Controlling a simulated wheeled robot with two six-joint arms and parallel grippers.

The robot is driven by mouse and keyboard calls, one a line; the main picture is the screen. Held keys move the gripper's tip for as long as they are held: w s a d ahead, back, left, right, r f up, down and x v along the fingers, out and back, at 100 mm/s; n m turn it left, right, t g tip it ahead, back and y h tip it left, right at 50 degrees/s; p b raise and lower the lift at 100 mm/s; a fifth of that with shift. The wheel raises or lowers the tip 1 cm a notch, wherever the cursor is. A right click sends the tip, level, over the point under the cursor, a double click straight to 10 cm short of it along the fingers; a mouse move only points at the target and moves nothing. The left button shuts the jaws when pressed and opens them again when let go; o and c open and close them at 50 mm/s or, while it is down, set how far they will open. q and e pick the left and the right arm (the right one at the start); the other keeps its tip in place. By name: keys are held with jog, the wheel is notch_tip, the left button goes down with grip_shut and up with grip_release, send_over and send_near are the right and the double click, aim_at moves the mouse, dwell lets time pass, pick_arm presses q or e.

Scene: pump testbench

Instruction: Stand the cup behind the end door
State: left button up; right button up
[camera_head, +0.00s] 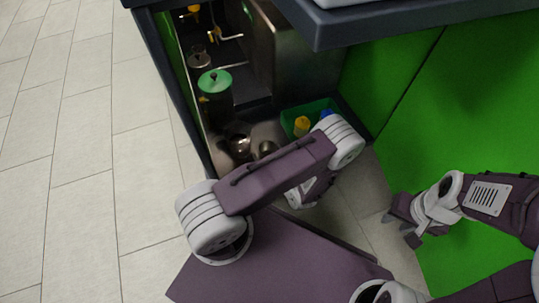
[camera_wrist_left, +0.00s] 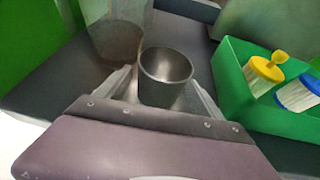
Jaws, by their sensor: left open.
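A metal cup (camera_wrist_left: 165,75) stands upright on the grey cabinet floor in the left wrist view. In the head view the cup (camera_head: 267,149) shows small inside the open end of the bench cabinet. My left gripper (camera_wrist_left: 165,88) is open, with a finger on each side of the cup's near part; I cannot tell whether they touch it. In the head view my left arm hides its fingertips. My right gripper (camera_head: 402,220) is outside the cabinet at the right, its fingers apart and empty. I cannot make out the end door's leaf clearly.
A green bin (camera_head: 312,110) with yellow and blue-capped parts stands right of the cup. A round vessel (camera_head: 240,146) stands close at its left. A green-topped canister (camera_head: 215,90) is farther in. The dark worktop (camera_head: 400,20) overhangs; the tiled floor (camera_head: 90,160) is clear at left.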

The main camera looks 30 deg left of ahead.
pick_arm(q)
jog(key=shift+r, duration=0.3)
jog(key=p+v, duration=0.6)
jog(key=v, duration=0.6)
jog(key=shift+f+p, duration=0.2)
jog(key=shift+p, duration=0.1)
jog(key=shift+s, duration=0.1)
